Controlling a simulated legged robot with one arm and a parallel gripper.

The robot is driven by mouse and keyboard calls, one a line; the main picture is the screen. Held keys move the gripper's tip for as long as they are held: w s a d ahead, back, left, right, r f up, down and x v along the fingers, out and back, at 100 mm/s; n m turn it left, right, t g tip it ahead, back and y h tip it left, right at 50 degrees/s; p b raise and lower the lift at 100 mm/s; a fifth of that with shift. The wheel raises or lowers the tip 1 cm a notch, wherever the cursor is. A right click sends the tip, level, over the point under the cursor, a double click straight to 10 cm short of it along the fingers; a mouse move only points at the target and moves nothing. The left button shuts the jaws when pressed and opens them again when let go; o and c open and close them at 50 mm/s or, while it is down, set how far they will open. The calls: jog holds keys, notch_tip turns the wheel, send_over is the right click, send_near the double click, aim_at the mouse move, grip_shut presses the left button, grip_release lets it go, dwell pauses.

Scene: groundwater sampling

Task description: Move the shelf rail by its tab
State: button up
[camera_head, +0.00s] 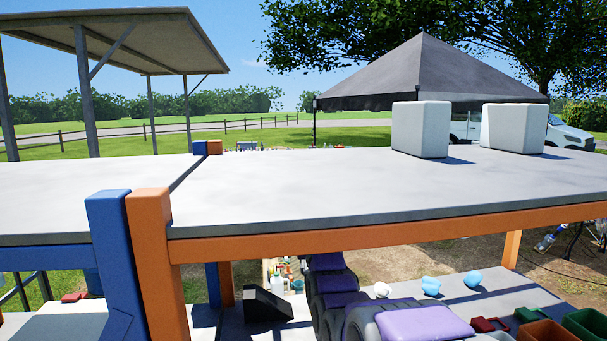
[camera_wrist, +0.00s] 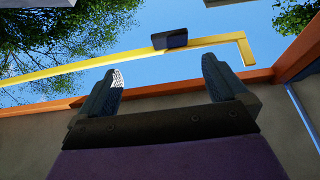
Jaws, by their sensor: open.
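The shelf rail (camera_wrist: 105,62) shows in the wrist view as a long yellow bar across the upper part, bending down at its right end. A dark block-shaped tab (camera_wrist: 170,39) sits on it, right of centre. My gripper (camera_wrist: 162,66) is open and empty, its two dark fingers spread apart. In the picture, the tab lies above the gap between the fingertips, nearer the right one. No contact with the tab is visible. The exact distance cannot be told. The head view does not show the rail; my purple arm is partly hidden below the tabletop there.
An orange-framed grey shelf top (camera_head: 330,195) spans the head view above my arm, with white blocks (camera_head: 420,129) on it. A blue post (camera_head: 113,255) stands at left. Below are a black wedge (camera_head: 267,305), blue lumps (camera_head: 472,279) and bins (camera_head: 545,331). An orange beam (camera_wrist: 150,91) crosses behind my fingers.

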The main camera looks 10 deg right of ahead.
jog(key=a+x, duration=0.2)
jog(key=x, duration=1.4)
jog(key=shift+w+a+r+p, duration=0.15)
jog(key=shift+w+a+p, duration=0.15)
jog(key=shift+a+p, duration=0.05)
jog(key=shift+s+d, duration=0.1)
jog(key=shift+d, duration=0.55)
jog(key=c, duration=0.3)
jog(key=shift+c, duration=0.9)
jog(key=shift+a, duration=0.2)
jog(key=c, duration=0.9)
